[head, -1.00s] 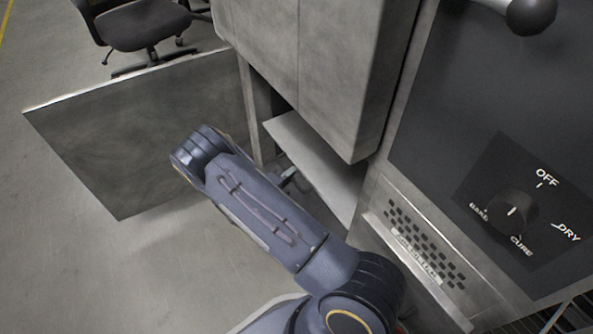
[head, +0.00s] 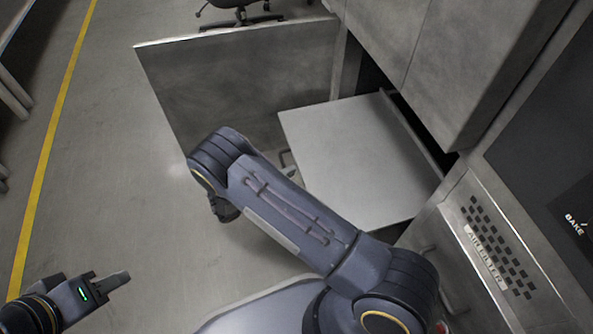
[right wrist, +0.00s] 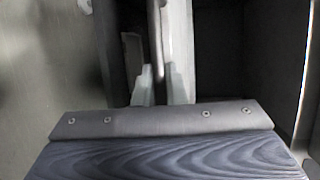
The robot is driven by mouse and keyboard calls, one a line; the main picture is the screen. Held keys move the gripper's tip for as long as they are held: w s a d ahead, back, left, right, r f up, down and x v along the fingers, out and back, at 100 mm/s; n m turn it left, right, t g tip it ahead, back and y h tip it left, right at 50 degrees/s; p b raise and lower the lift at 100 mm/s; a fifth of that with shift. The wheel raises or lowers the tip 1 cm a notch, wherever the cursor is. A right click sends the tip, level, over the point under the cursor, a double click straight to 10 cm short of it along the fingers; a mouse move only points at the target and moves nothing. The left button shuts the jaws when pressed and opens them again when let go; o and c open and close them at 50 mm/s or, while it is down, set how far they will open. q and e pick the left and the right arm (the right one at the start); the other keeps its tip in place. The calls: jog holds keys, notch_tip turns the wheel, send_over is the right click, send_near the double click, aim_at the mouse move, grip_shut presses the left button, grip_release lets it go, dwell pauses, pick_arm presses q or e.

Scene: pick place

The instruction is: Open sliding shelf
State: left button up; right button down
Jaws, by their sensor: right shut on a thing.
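The sliding shelf (head: 350,165), a flat pale grey panel, sticks well out of the lower cabinet opening in the head view. In the right wrist view, a thin upright bar, seemingly the shelf's handle (right wrist: 157,40), runs between the pale fingers of my right gripper (right wrist: 160,88), which is shut on it. In the head view my right arm crosses in front of the shelf's near side and largely hides that gripper. My left gripper (head: 112,283) is at the lower left, away from the shelf; one finger shows clearly, so its opening is unclear.
An open grey cabinet door (head: 235,75) stands left of the shelf. The upper cabinet (head: 420,60) overhangs the opening. A vented panel (head: 490,245) is at the right. An office chair (head: 240,12) is behind the door.

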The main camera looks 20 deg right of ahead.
jog(key=shift+a, duration=0.2)
jog(key=c, duration=1.5)
grip_release()
jog(key=p+v, duration=0.2)
jog(key=v, duration=0.5)
jog(key=shift+a, duration=0.4)
jog(key=shift+s, duration=0.1)
